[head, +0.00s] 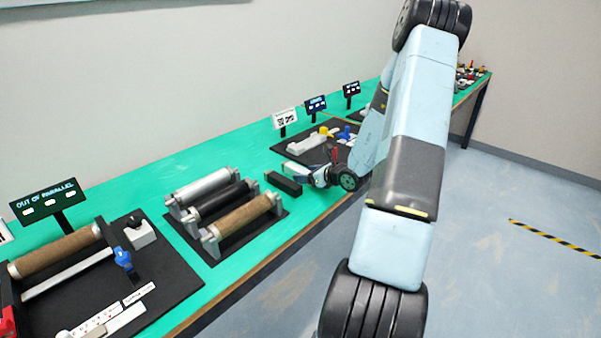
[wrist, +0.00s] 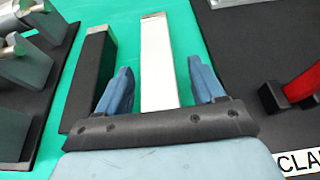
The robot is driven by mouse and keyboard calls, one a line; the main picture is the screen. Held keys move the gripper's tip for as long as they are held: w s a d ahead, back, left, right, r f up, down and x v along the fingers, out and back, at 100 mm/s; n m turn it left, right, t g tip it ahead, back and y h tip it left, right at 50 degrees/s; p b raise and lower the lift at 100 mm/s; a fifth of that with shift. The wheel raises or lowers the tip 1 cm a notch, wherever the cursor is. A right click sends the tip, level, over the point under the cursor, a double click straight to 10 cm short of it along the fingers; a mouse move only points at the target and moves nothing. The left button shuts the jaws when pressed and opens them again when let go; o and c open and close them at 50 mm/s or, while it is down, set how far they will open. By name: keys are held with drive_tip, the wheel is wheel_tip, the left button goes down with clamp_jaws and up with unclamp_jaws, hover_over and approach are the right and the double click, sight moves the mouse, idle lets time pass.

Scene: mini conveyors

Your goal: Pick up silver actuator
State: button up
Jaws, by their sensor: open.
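The silver actuator (wrist: 161,50) is a long bar with a bright, whitish-silver face. In the wrist view it runs upward from between the fingers of my gripper (wrist: 163,86). The fingers are open, one on each side, with visible gaps between them and the bar. Its near end is hidden behind the gripper's dark front edge. In the head view the actuator (head: 297,173) shows as a short pale piece on the green table, just left of my gripper (head: 326,177), which partly hides it.
A black bar (wrist: 91,80) lies left of the actuator, close to the left finger. A rack of three rollers (head: 222,208) stands further left. A dark board (wrist: 258,50) with a red part (wrist: 303,88) lies to the right. The table's front edge is near my arm.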

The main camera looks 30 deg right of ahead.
clamp_jaws()
idle(0.6)
